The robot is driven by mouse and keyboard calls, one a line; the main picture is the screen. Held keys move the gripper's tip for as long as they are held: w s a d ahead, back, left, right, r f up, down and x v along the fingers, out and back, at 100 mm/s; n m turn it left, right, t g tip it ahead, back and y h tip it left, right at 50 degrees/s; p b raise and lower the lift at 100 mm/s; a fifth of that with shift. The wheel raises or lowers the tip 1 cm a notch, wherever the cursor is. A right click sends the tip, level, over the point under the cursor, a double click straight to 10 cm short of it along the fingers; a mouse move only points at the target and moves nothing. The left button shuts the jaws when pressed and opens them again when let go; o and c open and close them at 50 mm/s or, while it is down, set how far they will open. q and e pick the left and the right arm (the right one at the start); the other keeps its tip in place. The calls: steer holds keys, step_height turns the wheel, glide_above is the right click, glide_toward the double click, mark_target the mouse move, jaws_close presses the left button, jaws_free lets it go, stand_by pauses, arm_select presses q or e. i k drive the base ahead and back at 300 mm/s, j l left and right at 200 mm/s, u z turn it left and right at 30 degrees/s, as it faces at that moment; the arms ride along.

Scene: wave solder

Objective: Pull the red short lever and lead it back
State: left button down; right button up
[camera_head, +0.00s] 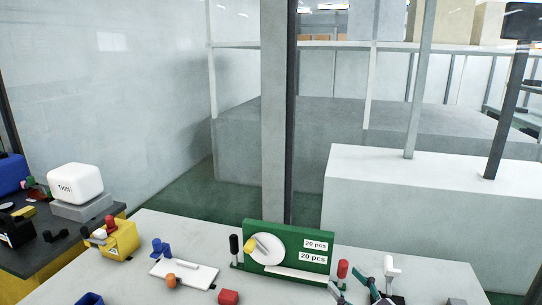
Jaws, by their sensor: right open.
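A short red lever (343,269) stands upright at the right end of a green panel (290,237) on the light table. A black lever (234,246) stands at the panel's left end. My right gripper (349,286) is at the bottom edge of the view, just below and to the right of the red lever. Its fingers are open and look empty, with the red lever apart from them. The lower part of the gripper is cut off by the frame. My left gripper is not in view.
A white object (391,267) stands close to the right gripper. The table's right side looks clear.

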mark_target(343, 266)
steer(key=k+j, duration=0.2)
steer(key=k, duration=0.25)
steer(key=k+j, duration=0.2)
steer(key=k, duration=0.3)
